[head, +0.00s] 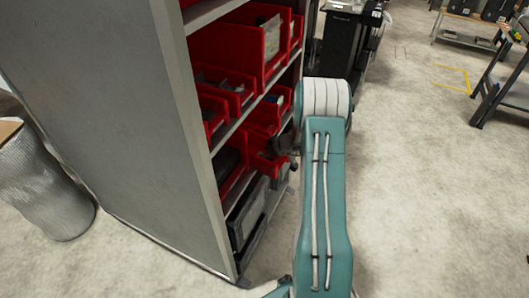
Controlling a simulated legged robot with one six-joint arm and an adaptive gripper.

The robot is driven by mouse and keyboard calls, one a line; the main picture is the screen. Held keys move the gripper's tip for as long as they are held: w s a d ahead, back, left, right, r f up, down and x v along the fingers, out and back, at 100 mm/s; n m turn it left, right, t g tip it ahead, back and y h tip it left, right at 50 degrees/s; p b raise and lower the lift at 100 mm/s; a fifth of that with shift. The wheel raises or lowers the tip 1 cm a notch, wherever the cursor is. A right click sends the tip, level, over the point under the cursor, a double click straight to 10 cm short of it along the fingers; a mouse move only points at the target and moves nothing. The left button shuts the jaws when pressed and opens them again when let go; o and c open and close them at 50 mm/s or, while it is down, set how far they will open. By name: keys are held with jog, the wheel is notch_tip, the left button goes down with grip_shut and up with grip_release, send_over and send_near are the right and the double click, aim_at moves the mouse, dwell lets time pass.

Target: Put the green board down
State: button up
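No green board can be made out in the head view. My teal arm reaches forward along the right side of a grey shelf unit (115,120). A dark part that looks like my gripper (285,144) shows just left of the arm's white joint, in front of the red bins. It is small and mostly hidden by the arm. I cannot see its fingertips, or whether it holds anything.
The shelf holds red bins (235,45) and, at the bottom, dark grey bins (247,215). A wrapped roll (48,190) stands at the left. A black cabinet (340,42) stands behind the shelf. Workbenches (505,80) are at the far right. The floor at right is clear.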

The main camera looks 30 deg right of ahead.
jog(key=shift+r, duration=0.1)
jog(key=shift+r, duration=0.25)
jog(key=v, duration=1.2)
jog(key=s+a+r+g, duration=0.2)
jog(key=a+r, duration=0.6)
jog(key=a, duration=0.2)
jog(key=s+a+r+g, duration=0.1)
jog(key=s+a+r, duration=0.2)
jog(key=a+r, duration=0.6)
jog(key=s+a+r+m+h, duration=0.1)
jog(key=s+a+r+m, duration=0.1)
jog(key=s+a, duration=0.3)
jog(key=s+a+r+m+h, duration=0.2)
jog(key=s+a+r, duration=0.2)
jog(key=s, duration=0.9)
jog(key=shift+s+a+m+h, duration=0.2)
jog(key=shift+a+m+h, duration=0.1)
jog(key=shift+a, duration=0.75)
jog(key=shift+a, duration=0.1)
